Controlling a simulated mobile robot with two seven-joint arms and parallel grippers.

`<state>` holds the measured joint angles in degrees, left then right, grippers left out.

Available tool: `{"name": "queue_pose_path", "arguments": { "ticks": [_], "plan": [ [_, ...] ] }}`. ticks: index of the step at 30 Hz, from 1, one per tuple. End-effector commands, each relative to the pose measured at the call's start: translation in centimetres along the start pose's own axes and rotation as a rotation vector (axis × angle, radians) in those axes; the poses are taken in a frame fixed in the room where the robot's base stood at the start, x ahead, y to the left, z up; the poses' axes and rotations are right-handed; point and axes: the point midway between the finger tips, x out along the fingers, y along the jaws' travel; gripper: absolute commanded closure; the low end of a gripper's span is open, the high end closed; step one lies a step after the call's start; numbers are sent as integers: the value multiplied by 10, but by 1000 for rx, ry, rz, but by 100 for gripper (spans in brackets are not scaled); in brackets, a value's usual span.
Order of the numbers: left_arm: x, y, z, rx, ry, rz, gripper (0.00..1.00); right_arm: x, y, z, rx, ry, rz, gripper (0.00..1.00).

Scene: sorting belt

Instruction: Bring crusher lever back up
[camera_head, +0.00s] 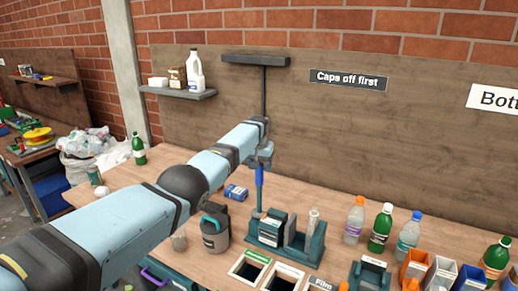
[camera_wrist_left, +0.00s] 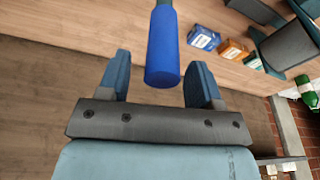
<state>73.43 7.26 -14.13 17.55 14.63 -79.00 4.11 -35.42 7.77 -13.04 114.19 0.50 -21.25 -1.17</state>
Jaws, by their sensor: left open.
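The can crusher (camera_head: 300,250) is a teal frame on the workbench, with a grey block in it. Its lever stands about upright at the left end, a thin rod with a blue handle (camera_head: 259,174). My left gripper (camera_head: 264,156) is at the top of the handle, partly hidden by its own arm. In the left wrist view the blue handle (camera_wrist_left: 163,48) reaches between the two spread fingers of my left gripper (camera_wrist_left: 160,78), with a gap on each side. The fingers are open. My right gripper is not in view.
A grey jug (camera_head: 215,232) stands left of the crusher and a blue box (camera_head: 236,192) lies behind it. Bottles, including a green one (camera_head: 380,228), stand to the right. Framed openings (camera_head: 250,266) are in front. A wall shelf (camera_head: 178,93) is behind.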

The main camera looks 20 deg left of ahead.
Motion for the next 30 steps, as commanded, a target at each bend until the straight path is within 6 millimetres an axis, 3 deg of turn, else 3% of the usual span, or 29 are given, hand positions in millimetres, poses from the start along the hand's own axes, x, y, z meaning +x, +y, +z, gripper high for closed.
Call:
{"name": "queue_pose_path", "arguments": {
  "ticks": [4, 12, 18, 30],
  "plan": [
    [-24, 0, 0, 2, 3, -1, 41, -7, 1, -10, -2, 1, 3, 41],
    [-83, 0, -1, 1, 5, 1, 41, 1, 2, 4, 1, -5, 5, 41],
    [-115, 1, -1, 2, 2, 0, 41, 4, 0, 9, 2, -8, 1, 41],
    [-128, 1, -1, 1, 0, -1, 41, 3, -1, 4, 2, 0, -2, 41]
  ]
}}
